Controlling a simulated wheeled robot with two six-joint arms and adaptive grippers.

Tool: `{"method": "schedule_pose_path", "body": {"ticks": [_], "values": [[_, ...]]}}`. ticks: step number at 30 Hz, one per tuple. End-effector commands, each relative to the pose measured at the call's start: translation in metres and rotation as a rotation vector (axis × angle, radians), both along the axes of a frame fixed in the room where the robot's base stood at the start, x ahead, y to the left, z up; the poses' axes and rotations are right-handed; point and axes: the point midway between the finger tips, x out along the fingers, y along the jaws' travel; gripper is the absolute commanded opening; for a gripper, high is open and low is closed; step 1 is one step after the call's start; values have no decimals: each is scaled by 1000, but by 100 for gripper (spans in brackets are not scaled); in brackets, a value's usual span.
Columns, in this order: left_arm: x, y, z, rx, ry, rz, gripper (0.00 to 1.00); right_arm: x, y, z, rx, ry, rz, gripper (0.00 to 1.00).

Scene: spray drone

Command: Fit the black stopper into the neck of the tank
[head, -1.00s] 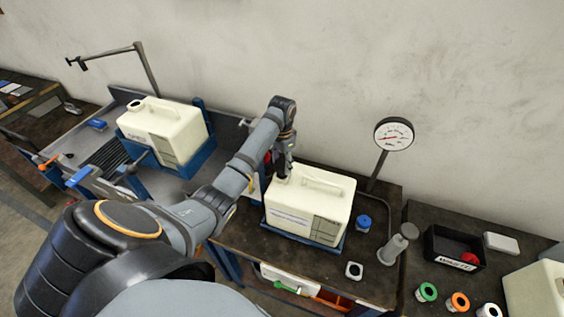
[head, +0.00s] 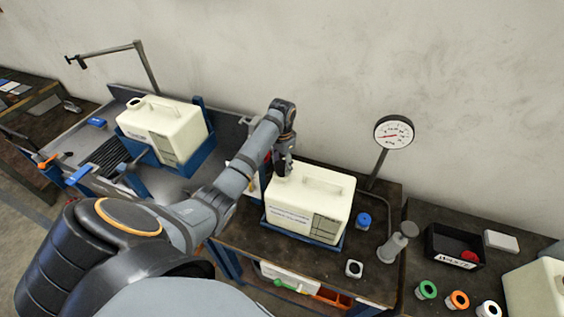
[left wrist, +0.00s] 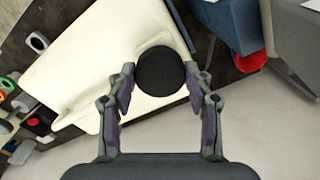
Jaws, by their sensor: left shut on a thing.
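The cream tank (head: 312,205) with a white label stands on a blue base on the middle bench. My left gripper (head: 282,171) points down at the tank's back-left top corner, where its neck is. In the left wrist view the round black stopper (left wrist: 160,72) sits between the two fingertips (left wrist: 161,82), which are shut on it. The tank's cream body (left wrist: 95,60) lies behind the stopper in that view. The neck is hidden under the stopper and gripper, so I cannot tell how deep the stopper sits. My right gripper is not in view.
A dial gauge (head: 393,132) on a post stands right of the tank. A blue cap (head: 364,221), a white-rimmed cap (head: 354,269) and a grey plunger-like part (head: 398,243) are near it. Another cream tank (head: 165,130) stands left. A black bin (head: 455,247) is on the right bench.

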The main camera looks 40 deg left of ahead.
Motion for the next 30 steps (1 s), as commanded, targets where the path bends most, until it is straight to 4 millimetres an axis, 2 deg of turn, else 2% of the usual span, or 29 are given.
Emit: {"method": "schedule_pose_path", "body": {"ticks": [18, 19, 24, 30], "values": [[0, 0, -16, 0, 0, 0, 1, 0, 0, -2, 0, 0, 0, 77], [0, 0, -15, 0, 0, 0, 54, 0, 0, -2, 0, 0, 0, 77], [0, 0, -15, 0, 0, 0, 77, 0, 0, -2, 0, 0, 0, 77], [0, 0, -15, 1, 0, 0, 78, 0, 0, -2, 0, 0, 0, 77]]}}
